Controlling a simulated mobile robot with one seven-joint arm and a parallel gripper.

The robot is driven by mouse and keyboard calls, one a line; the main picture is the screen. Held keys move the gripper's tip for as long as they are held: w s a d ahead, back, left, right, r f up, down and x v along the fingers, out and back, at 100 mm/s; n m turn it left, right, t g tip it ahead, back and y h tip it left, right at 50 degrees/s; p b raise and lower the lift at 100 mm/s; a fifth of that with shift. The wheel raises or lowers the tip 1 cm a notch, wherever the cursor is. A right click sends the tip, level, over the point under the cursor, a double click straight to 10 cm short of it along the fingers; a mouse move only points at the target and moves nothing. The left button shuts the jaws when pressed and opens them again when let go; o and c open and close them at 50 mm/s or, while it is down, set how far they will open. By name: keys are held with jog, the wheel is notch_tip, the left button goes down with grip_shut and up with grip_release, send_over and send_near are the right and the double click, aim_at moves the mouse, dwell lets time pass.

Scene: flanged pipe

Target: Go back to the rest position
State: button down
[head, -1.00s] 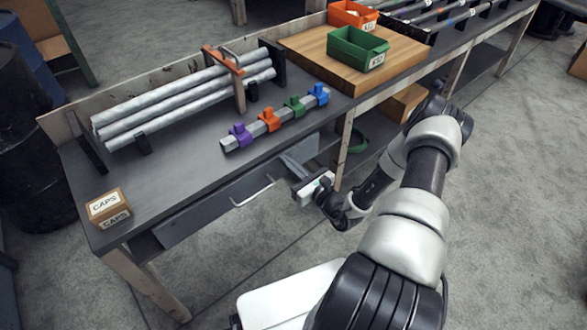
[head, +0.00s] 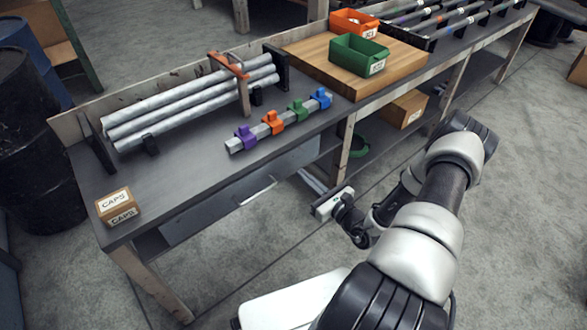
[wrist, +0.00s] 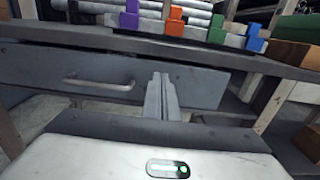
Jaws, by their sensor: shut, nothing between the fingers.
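My gripper (head: 310,181) is in front of the workbench, below the level of its top and clear of it. It holds nothing. In the wrist view its two fingers (wrist: 161,88) are together, pointing at the grey drawer front (wrist: 55,62) from a short way off. The drawer front (head: 215,205) with its bar handle (head: 257,193) also shows in the head view, left of the gripper. My arm reaches in from the lower right.
The workbench top (head: 190,185) carries a CAPS box (head: 118,207), stacked pipes (head: 190,105), a bar with coloured clips (head: 280,122), and green (head: 358,54) and orange (head: 353,22) bins on a wooden board. A bench leg (head: 341,155) stands close behind the gripper. Floor at right is open.

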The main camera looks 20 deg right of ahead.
jog(key=v, duration=0.6)
jog(key=s+a+r+n+g+y, duration=0.1)
jog(key=s+a+r+n+g, duration=0.3)
jog(key=a+r+n+g, duration=0.55)
jog(key=s+a+r+n+g+y, duration=0.1)
jog(key=s+a+r+n+g, duration=0.3)
jog(key=a+r+n+g, duration=0.75)
jog(key=s+d+r+n+t+h, duration=0.35)
jog(key=s+r+n+t, duration=0.2)
jog(key=r, duration=0.25)
jog(key=s+d+r+n+t+h, duration=0.35)
jog(key=r+n, duration=0.25)
jog(key=r, duration=0.3)
notch_tip(320, 180, up, 18)
jog(key=s+p, duration=0.1)
jog(key=p, duration=1.7)
jog(key=shift+s+t+h+p, duration=0.15)
jog(key=shift+t+h+p, duration=0.15)
jog(key=shift+h+p, duration=0.1)
jog(key=shift+a+r, duration=0.1)
jog(key=shift+r, duration=0.05)
